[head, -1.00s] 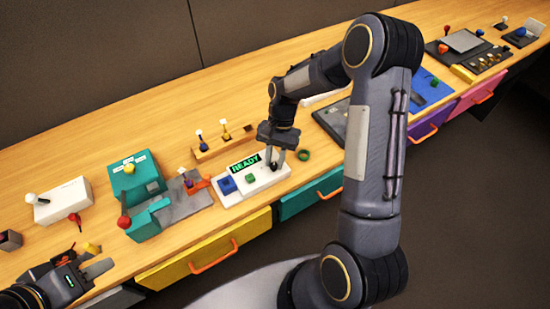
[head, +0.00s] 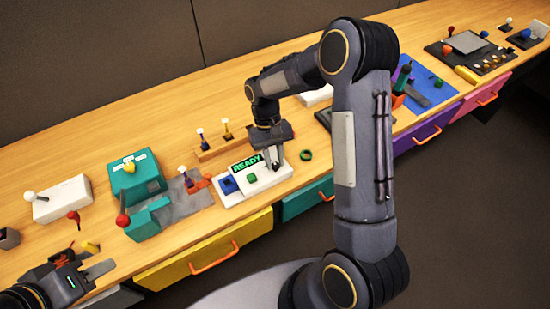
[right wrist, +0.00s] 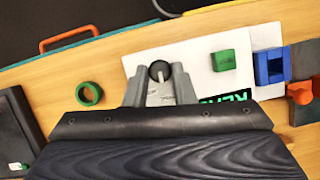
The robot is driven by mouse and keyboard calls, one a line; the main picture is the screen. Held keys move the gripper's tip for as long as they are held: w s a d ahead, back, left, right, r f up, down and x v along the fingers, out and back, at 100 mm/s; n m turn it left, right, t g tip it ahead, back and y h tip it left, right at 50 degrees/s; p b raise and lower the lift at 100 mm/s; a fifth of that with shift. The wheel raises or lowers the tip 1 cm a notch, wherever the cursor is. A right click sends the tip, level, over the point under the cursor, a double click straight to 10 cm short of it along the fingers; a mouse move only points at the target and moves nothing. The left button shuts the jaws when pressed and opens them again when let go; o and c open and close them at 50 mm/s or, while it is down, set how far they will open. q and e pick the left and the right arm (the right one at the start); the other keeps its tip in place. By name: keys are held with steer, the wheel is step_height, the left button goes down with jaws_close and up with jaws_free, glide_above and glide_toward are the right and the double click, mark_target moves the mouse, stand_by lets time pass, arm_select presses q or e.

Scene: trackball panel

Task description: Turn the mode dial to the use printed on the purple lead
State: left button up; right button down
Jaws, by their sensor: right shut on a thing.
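A white panel (head: 230,198) carries a lit READY display (head: 246,163), a blue square block (head: 228,185) and a green button (head: 252,178). A small black round knob (right wrist: 160,69) is at the panel's end in the right wrist view; it may be the mode dial. My right gripper (head: 273,167) is down at that end, its fingers shut on the knob; it also shows in the right wrist view (right wrist: 160,88). My left gripper (head: 88,262) is low at the left, its jaw opening unclear. I cannot pick out the purple lead or any dial print.
A green ring (head: 305,155) lies just right of the panel. A teal box (head: 137,188) with a yellow dial-like knob (head: 129,167) and a red ball lever (head: 122,221) stand left. Drawers with orange handles line the front edge. Small fixtures stand on the grey plate (head: 190,208).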

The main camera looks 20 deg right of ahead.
steer(key=shift+n, duration=0.4)
steer(key=c, duration=1.2)
jaws_free()
steer(key=shift+r, duration=0.1)
steer(key=v, duration=0.7)
steer(key=shift+r+b, duration=0.35)
steer(key=shift+b, duration=0.1)
steer(key=shift+w+a, duration=0.1)
steer(key=shift+w, duration=0.05)
